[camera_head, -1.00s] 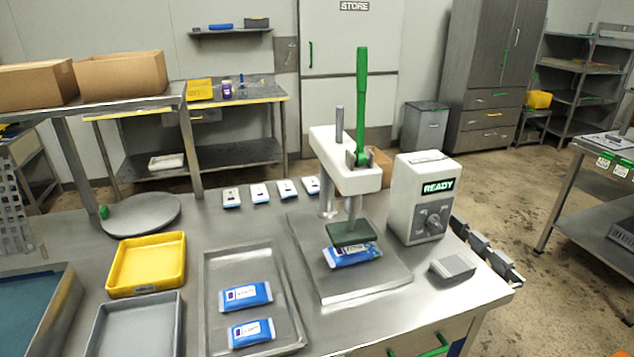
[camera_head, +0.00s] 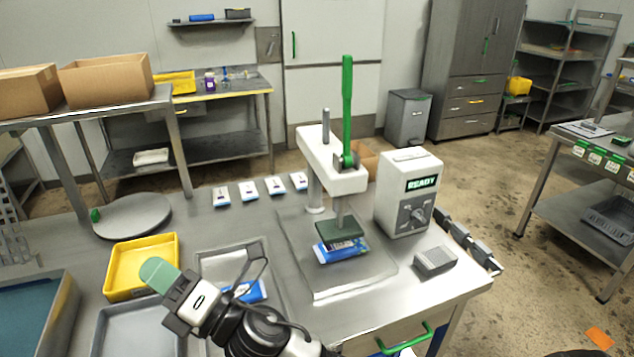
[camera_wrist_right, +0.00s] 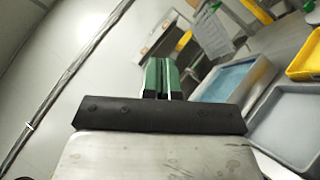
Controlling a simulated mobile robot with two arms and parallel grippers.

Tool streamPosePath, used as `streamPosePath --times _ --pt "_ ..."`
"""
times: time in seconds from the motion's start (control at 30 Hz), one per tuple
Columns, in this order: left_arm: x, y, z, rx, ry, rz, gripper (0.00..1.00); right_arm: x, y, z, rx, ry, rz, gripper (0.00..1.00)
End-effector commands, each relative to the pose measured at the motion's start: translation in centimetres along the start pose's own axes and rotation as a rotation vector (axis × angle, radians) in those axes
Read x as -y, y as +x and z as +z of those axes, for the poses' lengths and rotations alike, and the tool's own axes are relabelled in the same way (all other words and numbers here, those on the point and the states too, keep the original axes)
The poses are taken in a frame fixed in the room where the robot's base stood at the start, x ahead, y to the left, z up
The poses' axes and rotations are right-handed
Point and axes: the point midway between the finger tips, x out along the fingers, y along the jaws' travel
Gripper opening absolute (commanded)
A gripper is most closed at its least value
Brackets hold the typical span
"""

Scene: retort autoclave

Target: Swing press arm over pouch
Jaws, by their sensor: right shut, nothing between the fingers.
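The white press arm (camera_head: 335,165) with its upright green lever (camera_head: 347,100) stands on a post at the middle of the steel table. Its green press pad (camera_head: 340,231) is above a blue and white pouch (camera_head: 343,250) on the press base plate (camera_head: 350,283); I cannot tell whether pad and pouch touch. My right gripper (camera_head: 158,272) is shut and empty, left of the press near the yellow tray. Its green fingertips also show in the right wrist view (camera_wrist_right: 163,78), close together. My left gripper is out of view.
A white box reading READY (camera_head: 408,192) stands right of the press. A steel tray (camera_head: 228,250) with a pouch (camera_head: 245,291) lies partly behind my right arm. The yellow tray (camera_head: 143,263) is at the left. Several small white packs (camera_head: 249,191) line the back.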

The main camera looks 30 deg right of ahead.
Motion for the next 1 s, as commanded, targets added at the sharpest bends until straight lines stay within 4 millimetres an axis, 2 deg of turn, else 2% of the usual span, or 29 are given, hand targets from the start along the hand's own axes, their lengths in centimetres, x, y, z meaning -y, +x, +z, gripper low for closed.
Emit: streamPosePath --times 0.03,0.1,0.17,0.23,0.33,0.4,0.47,0.5,0.57,0.6,0.63,0.67,0.7,0.8,0.9,1.0 --pt "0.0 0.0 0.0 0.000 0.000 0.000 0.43 -1.9 1.6 -1.6 -0.118 -0.196 0.124 0.00" --pt "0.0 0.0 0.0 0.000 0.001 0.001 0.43 -3.5 2.5 -4.3 -0.286 -0.477 0.297 0.00" --pt "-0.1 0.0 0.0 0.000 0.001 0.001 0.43 -3.9 2.7 -6.6 -0.433 -0.717 0.440 0.00" --pt "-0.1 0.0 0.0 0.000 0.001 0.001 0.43 -3.1 2.4 -8.7 -0.611 -0.996 0.602 0.00" --pt "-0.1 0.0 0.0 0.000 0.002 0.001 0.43 0.1 1.3 -9.8 -0.890 -1.371 0.816 0.00" --pt "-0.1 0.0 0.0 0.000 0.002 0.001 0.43 3.1 0.5 -8.7 -1.113 -1.609 0.950 0.00" --pt "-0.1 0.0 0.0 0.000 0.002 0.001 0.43 5.9 -0.2 -6.3 -1.327 -1.789 1.049 0.00" --pt "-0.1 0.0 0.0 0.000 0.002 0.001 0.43 7.6 -0.5 -4.1 -1.484 -1.891 1.105 0.00" --pt "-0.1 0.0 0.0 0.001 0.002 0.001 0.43 9.7 -1.0 0.3 -1.745 -2.008 1.168 0.00" --pt "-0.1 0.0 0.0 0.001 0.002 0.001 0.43 10.6 -1.2 3.6 -1.931 -2.057 1.194 0.00" --pt "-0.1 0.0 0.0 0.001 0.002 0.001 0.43 11.0 -1.4 6.3 2.036 2.037 -1.181 0.00" --pt "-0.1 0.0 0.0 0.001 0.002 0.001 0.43 11.2 -1.6 8.9 2.044 1.917 -1.111 0.00" --pt "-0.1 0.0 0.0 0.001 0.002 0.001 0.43 11.0 -1.9 12.4 2.061 1.769 -1.024 0.00" --pt "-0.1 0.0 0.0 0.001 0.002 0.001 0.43 9.5 -2.6 19.7 2.112 1.463 -0.850 0.00" --pt "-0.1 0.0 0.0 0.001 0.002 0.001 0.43 7.5 -3.2 24.3 2.162 1.261 -0.740 0.00" --pt "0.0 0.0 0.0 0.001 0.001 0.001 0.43 6.3 -3.7 26.7 2.191 1.158 -0.685 0.00"
